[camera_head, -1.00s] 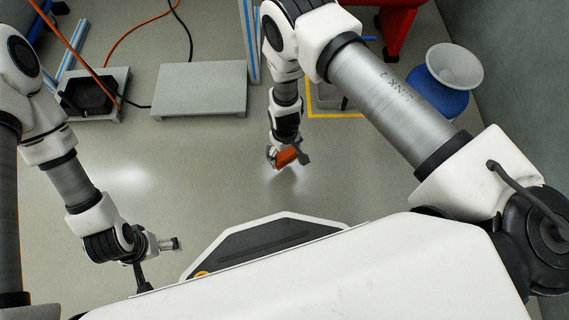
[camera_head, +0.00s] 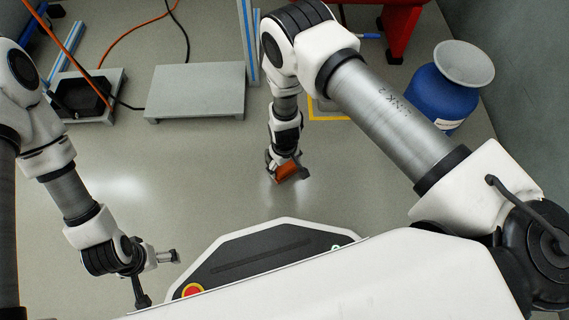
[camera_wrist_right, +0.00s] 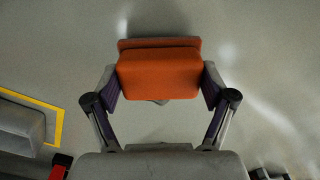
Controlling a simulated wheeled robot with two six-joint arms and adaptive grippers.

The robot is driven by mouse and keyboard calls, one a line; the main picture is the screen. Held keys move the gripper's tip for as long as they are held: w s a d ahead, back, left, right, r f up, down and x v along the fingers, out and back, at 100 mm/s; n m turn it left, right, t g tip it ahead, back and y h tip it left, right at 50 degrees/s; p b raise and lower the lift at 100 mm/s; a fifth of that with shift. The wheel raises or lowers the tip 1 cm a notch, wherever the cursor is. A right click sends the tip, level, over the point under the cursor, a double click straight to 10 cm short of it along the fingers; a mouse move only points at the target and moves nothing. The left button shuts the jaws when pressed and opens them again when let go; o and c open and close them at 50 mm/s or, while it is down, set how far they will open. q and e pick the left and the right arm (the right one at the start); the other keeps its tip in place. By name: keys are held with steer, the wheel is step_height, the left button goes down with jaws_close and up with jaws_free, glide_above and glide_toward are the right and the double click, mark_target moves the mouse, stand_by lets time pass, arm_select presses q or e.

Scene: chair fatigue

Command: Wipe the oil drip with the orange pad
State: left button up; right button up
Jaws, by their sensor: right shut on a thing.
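The orange pad (camera_head: 286,171) is a small block held in my right gripper (camera_head: 287,177), low over the grey floor in the middle of the head view. In the right wrist view the orange pad (camera_wrist_right: 158,72) sits between the two fingers of my right gripper (camera_wrist_right: 160,88), which are shut on its sides. I cannot tell whether the pad touches the floor. My left gripper (camera_head: 172,257) is at the lower left, well away from the pad; its finger opening is too small to read. I cannot make out an oil drip in either view.
A grey platform (camera_head: 196,92) and a black device on a grey stand (camera_head: 88,98) are at the back left, with cables around. A blue container with a pale funnel (camera_head: 445,98) stands at the right by the wall. A yellow floor marking (camera_head: 325,119) lies behind my right gripper. The middle floor is clear.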

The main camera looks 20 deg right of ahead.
steer(key=shift+f+b, duration=0.95)
steer(key=shift+f, duration=0.1)
